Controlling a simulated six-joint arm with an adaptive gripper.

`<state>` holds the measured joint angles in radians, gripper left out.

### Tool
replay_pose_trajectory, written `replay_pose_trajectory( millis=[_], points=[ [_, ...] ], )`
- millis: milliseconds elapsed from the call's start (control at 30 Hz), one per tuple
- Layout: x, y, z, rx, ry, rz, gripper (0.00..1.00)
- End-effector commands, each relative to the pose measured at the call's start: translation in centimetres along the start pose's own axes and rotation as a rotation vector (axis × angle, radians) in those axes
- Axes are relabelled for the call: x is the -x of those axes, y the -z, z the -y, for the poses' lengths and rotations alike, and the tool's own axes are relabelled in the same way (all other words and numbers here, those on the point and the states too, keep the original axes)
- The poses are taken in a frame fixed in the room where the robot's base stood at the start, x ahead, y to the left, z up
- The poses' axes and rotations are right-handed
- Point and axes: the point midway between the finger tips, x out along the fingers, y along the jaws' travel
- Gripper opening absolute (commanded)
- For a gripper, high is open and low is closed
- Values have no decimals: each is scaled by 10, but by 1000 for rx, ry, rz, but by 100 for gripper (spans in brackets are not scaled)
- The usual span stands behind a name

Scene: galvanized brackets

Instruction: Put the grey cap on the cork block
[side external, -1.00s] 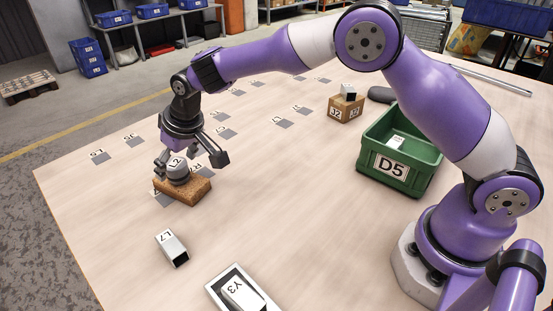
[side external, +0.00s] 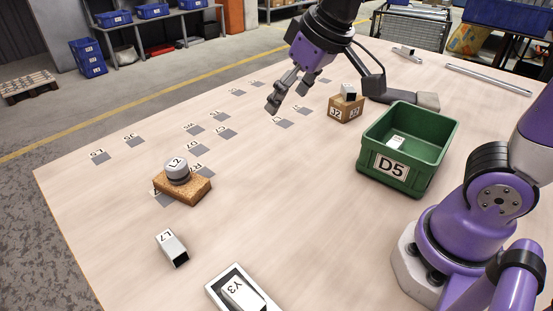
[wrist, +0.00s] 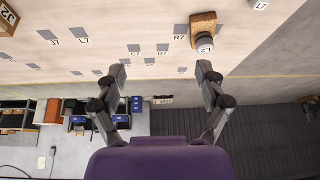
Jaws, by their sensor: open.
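The grey cap (side external: 177,171), labelled L2, sits upright on top of the cork block (side external: 193,191), toward the block's left end. The block lies on the table at the left, partly over a grey square mark. In the wrist view the cap (wrist: 205,44) and the cork block (wrist: 203,22) show near the top, to the right of centre. My gripper (side external: 323,90) is open and empty, raised over the far part of the table, well away from the cap. Its fingers (wrist: 160,68) are spread wide in the wrist view with nothing between them.
A green bin (side external: 405,155) labelled D5 holds a small piece. A brown box (side external: 346,109) with a metal piece on top stands behind it. Bracket L7 (side external: 171,248) and piece Y3 (side external: 243,292) in a tray lie at the front. The middle of the table is clear.

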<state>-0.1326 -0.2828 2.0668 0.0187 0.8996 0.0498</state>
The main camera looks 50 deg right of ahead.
Motion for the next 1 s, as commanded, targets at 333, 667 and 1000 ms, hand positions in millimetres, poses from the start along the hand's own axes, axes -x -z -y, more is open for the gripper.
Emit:
replay_pose_trajectory(
  millis=[333,667,1000],
  points=[
    [14,-93,-30,-53,-47,-35,83],
    [13,-96,-30,-54,-48,-34,83],
    [13,-96,-30,-54,-48,-34,83]
  ],
)
